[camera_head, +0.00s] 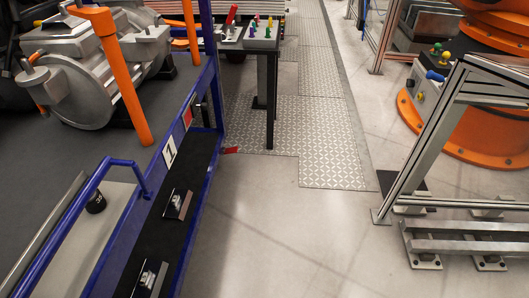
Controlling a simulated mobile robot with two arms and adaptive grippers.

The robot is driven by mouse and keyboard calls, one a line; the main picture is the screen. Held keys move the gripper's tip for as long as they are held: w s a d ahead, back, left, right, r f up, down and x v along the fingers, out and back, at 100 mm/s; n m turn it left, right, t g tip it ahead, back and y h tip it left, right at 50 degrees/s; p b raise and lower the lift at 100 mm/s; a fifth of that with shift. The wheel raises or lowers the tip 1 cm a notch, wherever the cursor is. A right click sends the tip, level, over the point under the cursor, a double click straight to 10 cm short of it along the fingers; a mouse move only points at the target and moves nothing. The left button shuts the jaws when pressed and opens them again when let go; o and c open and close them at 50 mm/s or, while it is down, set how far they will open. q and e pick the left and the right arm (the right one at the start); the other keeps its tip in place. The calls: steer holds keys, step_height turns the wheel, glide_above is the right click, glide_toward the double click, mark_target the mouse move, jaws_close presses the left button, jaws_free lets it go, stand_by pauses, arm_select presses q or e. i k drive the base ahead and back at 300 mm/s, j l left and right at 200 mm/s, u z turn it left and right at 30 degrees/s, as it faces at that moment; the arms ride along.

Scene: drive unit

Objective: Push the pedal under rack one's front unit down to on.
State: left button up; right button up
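Rack one is the blue-framed rack (215,75) at the left, with a white "1" plate (170,152) on its side. A silver metal drive unit (85,75) rests on its dark top, beside orange posts. A small red piece (231,150) sticks out near the floor at the far foot of the rack; it may be a pedal, but its on or off position cannot be told. Neither of my grippers is in view.
A black side ledge with two small metal fittings (177,203) runs along the rack. A black-legged table (270,105) with a control panel stands beyond it. An aluminium frame (425,140) and orange robot base (480,130) stand right. The middle floor is clear.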

mark_target(233, 150)
steer(key=i+l+u, duration=0.35)
steer(key=i+l, duration=0.3)
steer(key=i, duration=0.25)
steer(key=i+l+u, duration=0.1)
steer(key=i+l, duration=0.15)
steer(key=i, duration=0.25)
steer(key=i+l, duration=0.3)
steer(key=i, duration=0.25)
steer(key=i+l, duration=0.35)
steer(key=i, duration=0.15)
steer(key=j+u, duration=0.05)
